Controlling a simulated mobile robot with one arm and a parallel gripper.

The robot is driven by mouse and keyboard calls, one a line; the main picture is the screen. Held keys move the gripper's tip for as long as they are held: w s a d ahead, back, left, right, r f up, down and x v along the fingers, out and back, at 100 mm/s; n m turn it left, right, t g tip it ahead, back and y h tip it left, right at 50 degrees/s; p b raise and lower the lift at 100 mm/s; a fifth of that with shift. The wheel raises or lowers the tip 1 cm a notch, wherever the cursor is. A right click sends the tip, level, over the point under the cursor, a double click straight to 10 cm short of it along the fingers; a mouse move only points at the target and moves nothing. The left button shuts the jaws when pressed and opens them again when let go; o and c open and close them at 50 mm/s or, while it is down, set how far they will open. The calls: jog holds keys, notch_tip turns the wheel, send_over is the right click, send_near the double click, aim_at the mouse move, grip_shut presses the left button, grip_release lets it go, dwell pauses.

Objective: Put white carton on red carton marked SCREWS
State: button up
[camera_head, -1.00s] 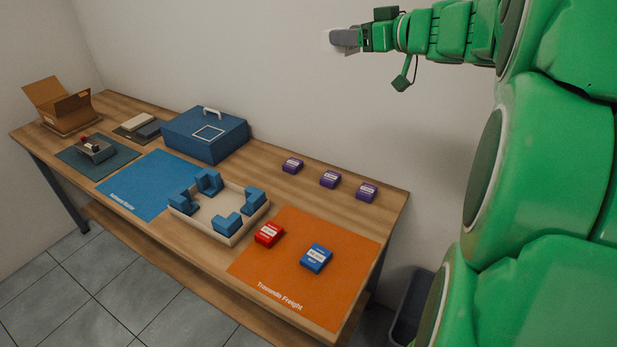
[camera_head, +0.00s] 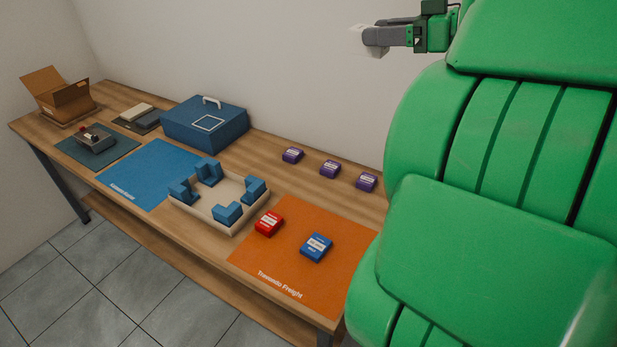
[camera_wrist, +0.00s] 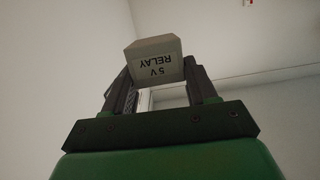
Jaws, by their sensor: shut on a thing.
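My gripper (camera_head: 376,43) is at the top right of the head view, raised well above the table in front of the wall. It is shut on a white carton (camera_head: 360,39), which blends into the pale wall there. In the wrist view the carton (camera_wrist: 153,56) sits between the fingertips (camera_wrist: 159,88), with a label reading "5V RELAY" that appears upside down. A red carton (camera_head: 268,223) with a white label lies on the orange mat; its lettering is too small to read. Nothing is seen on top of it.
A blue carton (camera_head: 316,247) lies right of the red one on the orange mat (camera_head: 270,261). Several purple cartons (camera_head: 330,169) line the back. A tray (camera_head: 198,213) with blue blocks, a blue case (camera_head: 190,135) and an open cardboard box (camera_head: 72,104) stand further left.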

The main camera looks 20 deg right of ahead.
aim_at(355, 246)
jog(key=f, duration=5.3)
jog(key=shift+s+f, duration=0.3)
jog(key=shift+s, duration=0.1)
jog(key=o, duration=0.6)
jog(key=shift+d+f, duration=0.1)
jog(key=shift+f, duration=0.05)
jog(key=o, duration=0.4)
jog(key=shift+o, duration=0.2)
jog(key=shift+r, duration=0.2)
